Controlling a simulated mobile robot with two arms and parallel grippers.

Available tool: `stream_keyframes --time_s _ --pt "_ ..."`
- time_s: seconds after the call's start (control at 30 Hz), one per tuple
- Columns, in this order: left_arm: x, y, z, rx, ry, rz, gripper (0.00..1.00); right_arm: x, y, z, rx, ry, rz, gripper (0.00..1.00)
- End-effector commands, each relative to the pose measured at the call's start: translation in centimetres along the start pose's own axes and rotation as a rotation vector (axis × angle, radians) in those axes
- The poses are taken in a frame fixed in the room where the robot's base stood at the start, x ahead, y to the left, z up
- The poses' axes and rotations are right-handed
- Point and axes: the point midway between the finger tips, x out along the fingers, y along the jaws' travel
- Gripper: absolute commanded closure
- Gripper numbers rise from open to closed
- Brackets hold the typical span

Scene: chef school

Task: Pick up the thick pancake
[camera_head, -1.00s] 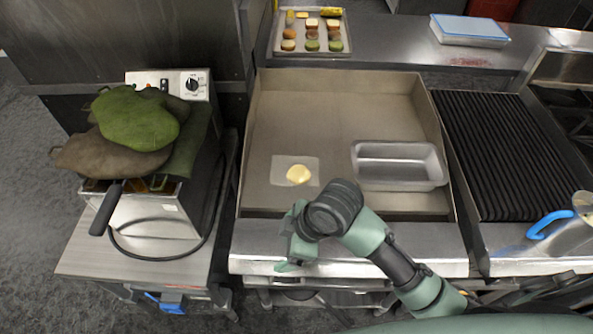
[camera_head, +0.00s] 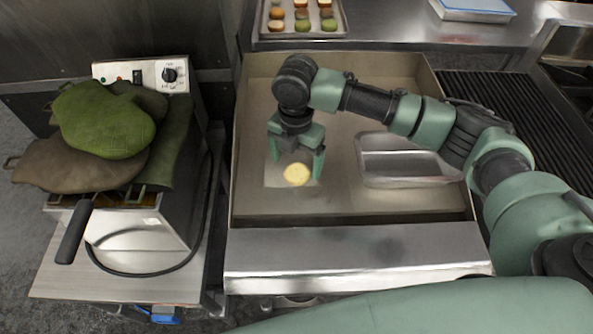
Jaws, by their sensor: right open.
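The thick pancake (camera_head: 297,174) is a small pale yellow disc. It lies on a light square sheet (camera_head: 277,181) on the flat griddle (camera_head: 330,206), left of a metal pan. My right gripper (camera_head: 297,161) is open and points down at the pancake, with one finger on each side of it in the picture. Whether the fingertips touch the sheet or hover above it I cannot tell. The gripper body hides part of the sheet's back. My left gripper is not in view.
An empty metal pan (camera_head: 405,179) sits on the griddle at the right, partly under my right arm. The griddle has raised walls. A tray (camera_head: 342,28) of small round items stands at the back. A fryer (camera_head: 150,228) with green and brown mitts (camera_head: 103,122) is at the left.

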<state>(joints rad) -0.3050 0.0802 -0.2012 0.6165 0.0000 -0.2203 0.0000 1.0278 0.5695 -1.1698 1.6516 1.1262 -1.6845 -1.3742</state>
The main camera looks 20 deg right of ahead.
Motion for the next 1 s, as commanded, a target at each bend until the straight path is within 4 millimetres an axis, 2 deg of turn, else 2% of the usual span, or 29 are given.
stream_keyframes --time_s 0.13,0.3,0.57,0.67,0.8,1.0 --pt "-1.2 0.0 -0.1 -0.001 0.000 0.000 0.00 2.1 0.2 0.1 0.001 0.002 -0.004 0.13" --pt "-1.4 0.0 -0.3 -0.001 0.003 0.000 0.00 4.1 0.2 0.1 0.000 0.000 -0.001 0.13" --pt "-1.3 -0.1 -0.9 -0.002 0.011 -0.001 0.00 4.5 0.3 0.1 -0.001 -0.001 0.001 0.13" --pt "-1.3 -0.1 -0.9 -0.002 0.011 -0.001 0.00 4.5 0.3 0.1 -0.001 -0.001 0.001 0.38" --pt "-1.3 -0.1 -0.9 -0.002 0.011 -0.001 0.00 4.5 0.3 0.1 0.000 -0.001 0.001 0.77" --pt "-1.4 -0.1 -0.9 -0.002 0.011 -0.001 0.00 4.5 0.3 0.2 0.000 -0.001 0.001 0.79"
